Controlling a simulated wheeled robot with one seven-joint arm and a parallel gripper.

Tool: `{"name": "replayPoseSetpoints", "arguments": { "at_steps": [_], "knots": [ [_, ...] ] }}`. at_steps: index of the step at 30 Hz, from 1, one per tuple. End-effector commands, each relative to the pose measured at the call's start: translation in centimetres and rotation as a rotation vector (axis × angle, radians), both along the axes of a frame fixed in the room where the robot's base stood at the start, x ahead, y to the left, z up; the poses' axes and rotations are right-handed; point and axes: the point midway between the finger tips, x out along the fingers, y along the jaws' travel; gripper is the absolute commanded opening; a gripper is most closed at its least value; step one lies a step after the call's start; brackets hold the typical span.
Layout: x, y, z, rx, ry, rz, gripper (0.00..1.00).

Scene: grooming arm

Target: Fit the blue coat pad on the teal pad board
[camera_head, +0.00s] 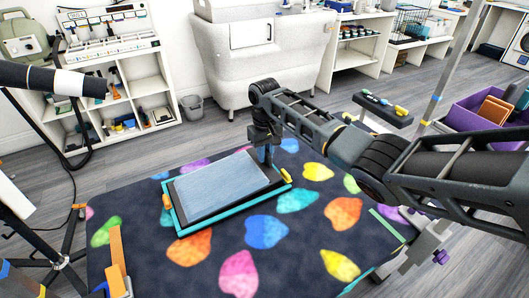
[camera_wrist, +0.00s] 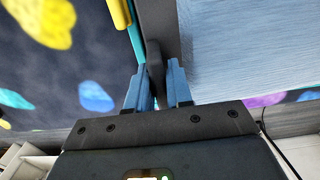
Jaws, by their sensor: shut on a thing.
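The blue coat pad (camera_head: 222,182) has a light blue face with a dark border and lies over the teal pad board (camera_head: 181,233). The board's teal rim shows along the front and left, with orange-yellow clips at its sides. I cannot tell whether the pad touches the board or sits slightly above it. My gripper (camera_head: 266,158) is at the pad's far right corner. In the wrist view my gripper (camera_wrist: 156,88) has its blue fingers around a dark part at the pad's edge. The pad's blue face (camera_wrist: 245,45) is right of the fingers; the teal rim (camera_wrist: 136,40) and a yellow clip (camera_wrist: 119,12) are left.
The board lies on a dark mat (camera_head: 210,275) with bright heart shapes. An orange strip (camera_head: 117,255) lies at the mat's left. A small tray with tools (camera_head: 383,107) and a purple crate (camera_head: 480,115) stand at the right. My arm crosses from the right.

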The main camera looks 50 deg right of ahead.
Motion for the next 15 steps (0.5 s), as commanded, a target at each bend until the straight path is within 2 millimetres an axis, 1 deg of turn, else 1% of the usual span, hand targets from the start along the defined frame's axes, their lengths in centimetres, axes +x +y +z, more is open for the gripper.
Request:
{"name": "replayPoseSetpoints", "arguments": {
  "at_steps": [9,15],
  "knots": [
    [0.0,-0.2,-1.0,0.03,-0.01,0.0,0.0],
    [0.0,-0.3,-1.3,0.039,-0.012,0.001,0.0]
  ]
}}
